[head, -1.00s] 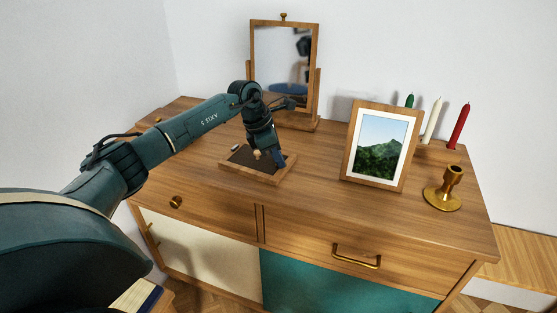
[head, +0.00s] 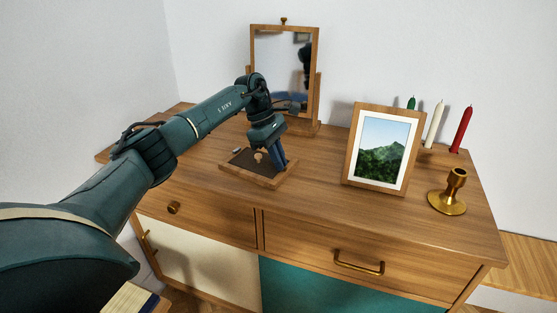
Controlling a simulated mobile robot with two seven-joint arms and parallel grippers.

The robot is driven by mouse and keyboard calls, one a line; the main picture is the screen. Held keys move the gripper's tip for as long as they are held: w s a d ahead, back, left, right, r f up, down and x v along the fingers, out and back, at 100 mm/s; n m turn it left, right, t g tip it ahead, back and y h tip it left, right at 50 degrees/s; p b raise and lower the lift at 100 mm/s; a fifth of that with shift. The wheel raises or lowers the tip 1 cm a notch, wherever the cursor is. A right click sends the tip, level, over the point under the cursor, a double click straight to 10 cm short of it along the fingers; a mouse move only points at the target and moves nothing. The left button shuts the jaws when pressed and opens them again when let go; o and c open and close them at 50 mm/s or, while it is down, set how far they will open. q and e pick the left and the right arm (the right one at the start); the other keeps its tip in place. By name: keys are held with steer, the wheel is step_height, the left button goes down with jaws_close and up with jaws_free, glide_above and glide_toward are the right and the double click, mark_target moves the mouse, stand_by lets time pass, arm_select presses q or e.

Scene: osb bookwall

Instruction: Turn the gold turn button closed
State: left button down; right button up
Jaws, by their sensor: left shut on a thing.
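A wooden frame (head: 246,179) lies flat on the dresser with a dark backing panel (head: 240,161) inside it. A pale round knob (head: 258,156) stands up near the middle of the panel. A small silvery piece (head: 237,150) sits at the frame's left side. My left gripper (head: 279,166) points down at the frame's right side, its blue fingers shut on a small part there. I take this part to be the gold turn button; the fingers hide it, so its angle cannot be seen. My right gripper is out of view.
A tilting mirror (head: 275,60) stands behind the gripper, close to my wrist. A standing picture (head: 385,145), a brass candle holder (head: 449,192), and green, white (head: 434,123) and red (head: 461,128) candles are to the right. The dresser top (head: 325,205) in front is clear.

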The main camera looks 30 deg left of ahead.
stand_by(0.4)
arm_select(q)
steer(key=c, duration=1.5)
jaws_free()
steer(key=shift+r, duration=0.1)
steer(key=p+v, duration=0.1)
steer(key=v, duration=1.2)
